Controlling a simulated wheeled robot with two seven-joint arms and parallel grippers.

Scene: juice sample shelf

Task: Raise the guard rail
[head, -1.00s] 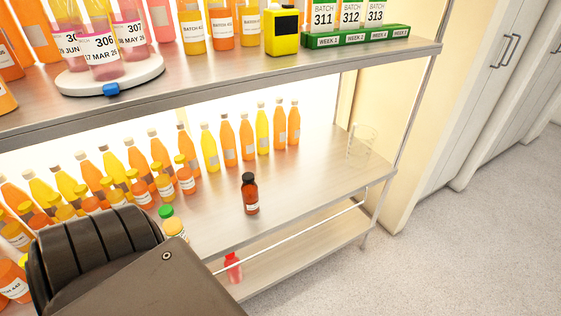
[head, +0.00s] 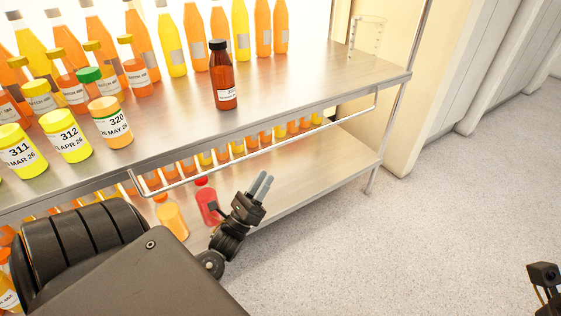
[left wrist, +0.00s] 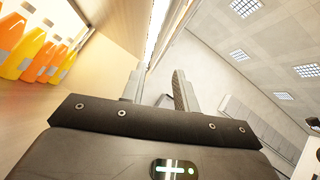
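The guard rail (head: 262,148) is a thin metal bar along the front of the middle shelf. It hangs a little below the shelf's front edge, with bent ends at left and right. My left gripper (head: 262,184) is below the rail's middle in the head view, fingers pointing up, apart from the rail in the picture. In the left wrist view its two fingers (left wrist: 158,88) stand apart with nothing visible between them. The wrist view looks up past the shelf's edge. Part of my right arm shows at the lower right corner of the head view; its fingers are not visible.
The middle shelf (head: 290,105) holds a brown bottle (head: 222,75), several juice bottles, labelled jars (head: 68,137) and a clear beaker (head: 366,38). The lower shelf holds a red bottle (head: 206,202) close to my left arm and more orange bottles. The floor (head: 450,200) at right is clear.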

